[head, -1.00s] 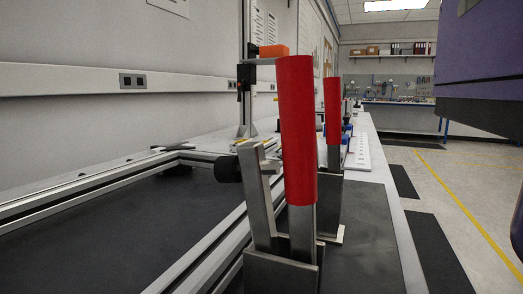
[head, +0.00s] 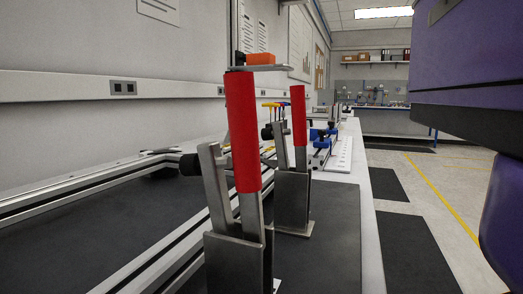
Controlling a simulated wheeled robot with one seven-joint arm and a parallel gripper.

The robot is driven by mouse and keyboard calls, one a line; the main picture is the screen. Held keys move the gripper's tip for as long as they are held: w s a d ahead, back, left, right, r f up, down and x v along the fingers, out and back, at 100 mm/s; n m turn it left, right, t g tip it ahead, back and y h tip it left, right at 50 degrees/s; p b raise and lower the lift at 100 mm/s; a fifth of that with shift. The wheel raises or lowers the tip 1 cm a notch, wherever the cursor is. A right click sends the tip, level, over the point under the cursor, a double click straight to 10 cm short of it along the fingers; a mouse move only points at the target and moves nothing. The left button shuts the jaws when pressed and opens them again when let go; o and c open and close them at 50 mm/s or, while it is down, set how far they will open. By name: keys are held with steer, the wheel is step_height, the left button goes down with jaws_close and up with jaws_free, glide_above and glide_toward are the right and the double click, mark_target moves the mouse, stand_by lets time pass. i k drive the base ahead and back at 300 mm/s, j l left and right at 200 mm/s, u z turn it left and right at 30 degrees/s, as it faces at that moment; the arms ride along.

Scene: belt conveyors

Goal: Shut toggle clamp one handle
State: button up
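Two toggle clamps with red handles stand on the bench beside the belt conveyor. The nearer clamp's red handle (head: 243,132) points up, nearly vertical, above its grey metal base (head: 235,264). A black-tipped spindle (head: 190,165) sticks out to its left. The farther clamp's red handle (head: 299,115) also stands upright, over its own metal base (head: 293,200). I cannot tell which clamp is number one. My gripper is not in view.
The dark conveyor belt (head: 95,235) with its aluminium rail lies left of the clamps. An orange block (head: 261,59) sits on a raised plate behind them. A purple body (head: 465,75) fills the upper right. The floor (head: 438,205) at the right is open, with dark mats.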

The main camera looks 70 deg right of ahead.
mark_target(240, 87)
steer(key=k+j+u, duration=0.15)
steer(key=k+u, duration=0.35)
steer(key=k+j+u, duration=0.35)
steer(key=k+u, duration=0.15)
